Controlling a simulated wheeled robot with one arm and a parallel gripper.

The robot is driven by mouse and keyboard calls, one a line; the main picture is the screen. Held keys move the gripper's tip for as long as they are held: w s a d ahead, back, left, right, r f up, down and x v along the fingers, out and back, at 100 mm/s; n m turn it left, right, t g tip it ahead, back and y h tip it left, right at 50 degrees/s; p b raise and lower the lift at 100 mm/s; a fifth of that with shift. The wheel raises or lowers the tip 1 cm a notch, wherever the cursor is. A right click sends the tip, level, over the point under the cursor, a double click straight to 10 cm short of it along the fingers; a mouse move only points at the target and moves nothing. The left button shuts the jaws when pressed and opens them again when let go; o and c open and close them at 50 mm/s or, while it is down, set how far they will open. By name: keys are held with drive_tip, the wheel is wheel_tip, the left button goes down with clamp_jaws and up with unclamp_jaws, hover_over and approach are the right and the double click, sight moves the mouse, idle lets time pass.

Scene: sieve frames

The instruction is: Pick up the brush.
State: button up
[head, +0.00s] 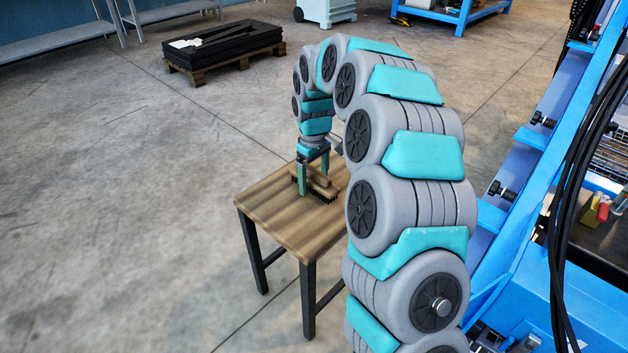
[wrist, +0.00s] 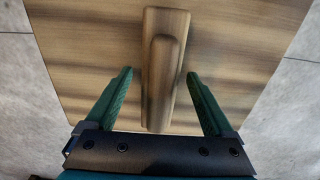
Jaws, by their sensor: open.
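The brush (wrist: 166,60) has a wooden body with a raised wooden handle, and lies on a small wooden table (head: 268,215). In the head view the brush (head: 322,187) shows dark bristles under it, facing the tabletop. My gripper (wrist: 160,85) is open in the wrist view, with one green finger on each side of the brush and a gap to it on both sides. In the head view my gripper (head: 313,177) points down at the brush, and its near finger hides part of it. I cannot tell the exact height of the fingertips above the tabletop.
The table has dark legs and stands on a concrete floor (head: 120,220) with free room to its left. A blue machine frame (head: 505,225) stands at the right. A pallet (head: 225,58) with dark slabs lies at the back left.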

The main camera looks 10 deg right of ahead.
drive_tip(key=shift+f, duration=0.3)
clamp_jaws()
idle(0.5)
